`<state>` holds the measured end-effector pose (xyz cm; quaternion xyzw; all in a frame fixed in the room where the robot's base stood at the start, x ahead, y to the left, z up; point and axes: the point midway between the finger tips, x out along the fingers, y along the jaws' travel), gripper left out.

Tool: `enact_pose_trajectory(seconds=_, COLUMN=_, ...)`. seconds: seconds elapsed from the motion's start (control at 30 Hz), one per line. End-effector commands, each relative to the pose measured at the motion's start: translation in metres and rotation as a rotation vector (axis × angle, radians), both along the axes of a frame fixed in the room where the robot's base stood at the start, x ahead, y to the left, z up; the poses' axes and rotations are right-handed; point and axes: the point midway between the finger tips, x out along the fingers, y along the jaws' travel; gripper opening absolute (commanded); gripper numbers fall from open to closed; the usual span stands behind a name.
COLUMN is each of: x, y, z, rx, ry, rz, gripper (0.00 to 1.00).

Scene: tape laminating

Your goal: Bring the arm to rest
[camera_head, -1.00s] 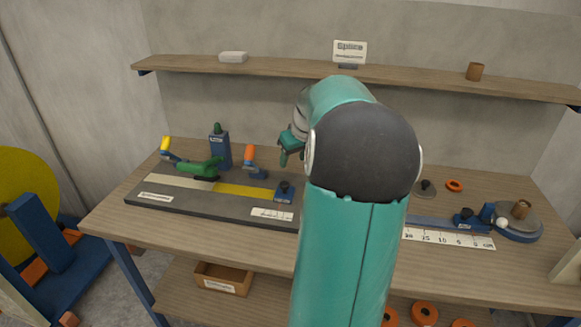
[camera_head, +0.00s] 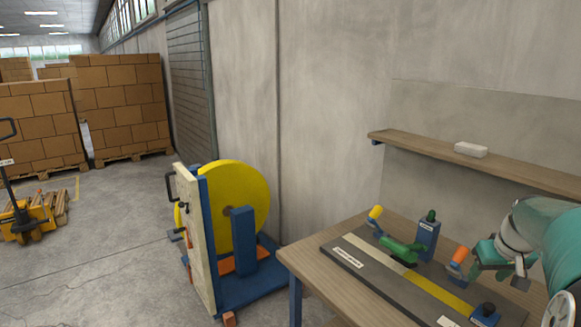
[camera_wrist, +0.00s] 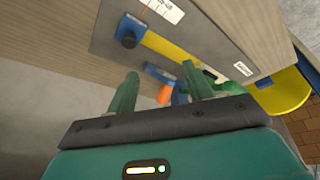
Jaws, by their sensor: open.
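My teal arm reaches in from the right edge of the head view. My gripper (camera_head: 516,268) hangs above the right part of the bench there. In the wrist view my gripper (camera_wrist: 160,82) shows two green fingers spread apart with nothing between them. Below and beyond them are the grey splice board (camera_wrist: 215,22), its yellow strip (camera_wrist: 168,47) and an orange-handled tool (camera_wrist: 163,93). The fingers look clear of these things, though their height is hard to judge.
The bench (camera_head: 310,262) carries the grey board (camera_head: 343,258), a green tool (camera_head: 398,247), a blue holder (camera_head: 427,236) and an orange-handled tool (camera_head: 459,262). A shelf (camera_head: 420,145) runs above. A yellow reel (camera_head: 235,190) stands left of the bench. Open floor (camera_head: 110,240) lies farther left.

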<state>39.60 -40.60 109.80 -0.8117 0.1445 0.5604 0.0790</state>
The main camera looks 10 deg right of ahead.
Motion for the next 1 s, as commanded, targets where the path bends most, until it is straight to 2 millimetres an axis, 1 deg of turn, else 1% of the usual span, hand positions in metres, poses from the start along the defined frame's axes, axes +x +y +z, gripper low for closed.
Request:
enact_pose_trajectory(seconds=0.03, x=0.010, y=0.030, z=0.008, rx=-0.015, ry=0.009, rz=0.029, gripper=0.51)
enact_pose_trajectory(seconds=0.07, x=0.014, y=0.047, z=0.011, rx=-0.022, ry=0.014, rz=0.039, gripper=0.51)
enact_pose_trajectory(seconds=0.1, x=0.018, y=0.068, z=0.015, rx=-0.029, ry=0.018, rz=0.053, gripper=0.51)
enact_pose_trajectory(seconds=0.17, x=0.021, y=0.100, z=0.020, rx=-0.041, ry=0.024, rz=0.072, gripper=0.51)
enact_pose_trajectory(seconds=0.2, x=0.022, y=0.120, z=0.023, rx=-0.049, ry=0.025, rz=0.085, gripper=0.51)
enact_pose_trajectory(seconds=0.27, x=0.022, y=0.150, z=0.028, rx=-0.059, ry=0.025, rz=0.103, gripper=0.51)
enact_pose_trajectory(seconds=0.3, x=0.020, y=0.170, z=0.030, rx=-0.065, ry=0.023, rz=0.114, gripper=0.51)
enact_pose_trajectory(seconds=0.37, x=0.016, y=0.198, z=0.033, rx=-0.072, ry=0.018, rz=0.131, gripper=0.51)
enact_pose_trajectory(seconds=0.4, x=0.012, y=0.216, z=0.035, rx=-0.076, ry=0.012, rz=0.142, gripper=0.51)
enact_pose_trajectory(seconds=0.47, x=0.004, y=0.242, z=0.037, rx=-0.080, ry=0.004, rz=0.160, gripper=0.51)
enact_pose_trajectory(seconds=0.5, x=-0.002, y=0.258, z=0.038, rx=-0.083, ry=-0.004, rz=0.171, gripper=0.51)
enact_pose_trajectory(seconds=0.57, x=-0.011, y=0.281, z=0.038, rx=-0.083, ry=-0.017, rz=0.188, gripper=0.51)
enact_pose_trajectory(seconds=0.6, x=-0.019, y=0.296, z=0.038, rx=-0.080, ry=-0.026, rz=0.200, gripper=0.51)
enact_pose_trajectory(seconds=0.7, x=-0.039, y=0.330, z=0.036, rx=-0.071, ry=-0.052, rz=0.232, gripper=0.51)
enact_pose_trajectory(seconds=0.8, x=-0.061, y=0.360, z=0.031, rx=-0.054, ry=-0.079, rz=0.265, gripper=0.51)
enact_pose_trajectory(seconds=0.9, x=-0.082, y=0.383, z=0.023, rx=-0.029, ry=-0.102, rz=0.294, gripper=0.51)
enact_pose_trajectory(seconds=1.0, x=-0.097, y=0.398, z=0.017, rx=-0.006, ry=-0.119, rz=0.318, gripper=0.51)
